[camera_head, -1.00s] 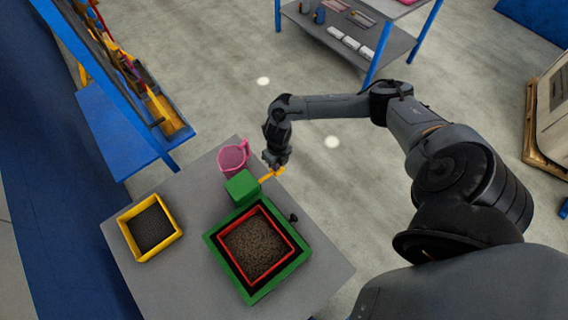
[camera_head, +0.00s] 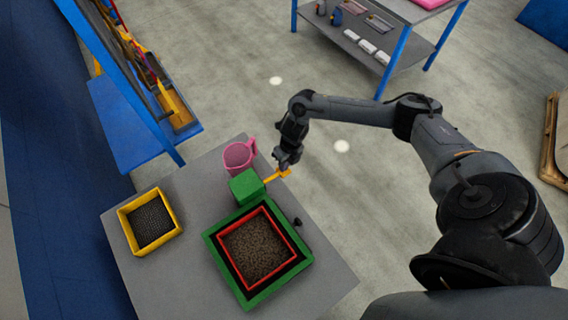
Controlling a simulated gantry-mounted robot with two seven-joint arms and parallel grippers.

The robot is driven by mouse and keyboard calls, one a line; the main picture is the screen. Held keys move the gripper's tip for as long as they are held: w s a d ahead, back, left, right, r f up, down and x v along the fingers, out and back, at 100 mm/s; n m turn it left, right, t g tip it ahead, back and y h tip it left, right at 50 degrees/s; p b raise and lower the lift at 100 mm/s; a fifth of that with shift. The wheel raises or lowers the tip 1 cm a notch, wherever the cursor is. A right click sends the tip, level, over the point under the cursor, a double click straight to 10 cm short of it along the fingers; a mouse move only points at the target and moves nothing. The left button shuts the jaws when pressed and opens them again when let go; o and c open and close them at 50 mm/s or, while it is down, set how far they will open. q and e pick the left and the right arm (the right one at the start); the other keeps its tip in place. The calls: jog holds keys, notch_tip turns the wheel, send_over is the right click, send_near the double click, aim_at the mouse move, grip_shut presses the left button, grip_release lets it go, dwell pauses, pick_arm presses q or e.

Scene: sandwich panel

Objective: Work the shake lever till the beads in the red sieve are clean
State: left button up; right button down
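The red sieve (camera_head: 287,237) sits inside a green frame (camera_head: 222,252) on the grey table. It is filled with brownish, speckled beads (camera_head: 255,248). A green box (camera_head: 246,187) adjoins the frame's far corner, and the yellow-orange shake lever (camera_head: 272,178) sticks out from it to the right. My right gripper (camera_head: 286,168) is at the outer end of the lever, pointing down. Its fingers are too small and dark to tell whether they are closed on the lever. My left gripper is not in view.
A yellow tray (camera_head: 176,227) with dark beads stands on the grey table (camera_head: 190,285) at the left. A pink jug (camera_head: 238,156) stands behind the green box. A small black knob (camera_head: 297,222) is by the frame's right side. A blue rack (camera_head: 125,130) stands beyond the table's far left.

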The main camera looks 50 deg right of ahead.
jog(key=shift+r, duration=0.15)
jog(key=shift+r+p, duration=0.55)
jog(key=shift+r, duration=0.05)
jog(key=p+v, duration=0.2)
jog(key=v, duration=0.1)
jog(key=shift+a+r, duration=0.15)
jog(key=shift+r, duration=0.25)
jog(key=a+v, duration=0.1)
jog(key=v, duration=0.7)
jog(key=shift+w+r+b, duration=0.25)
jog(key=shift+r+b, duration=0.15)
jog(key=shift+r, duration=0.15)
jog(key=shift+d, duration=0.1)
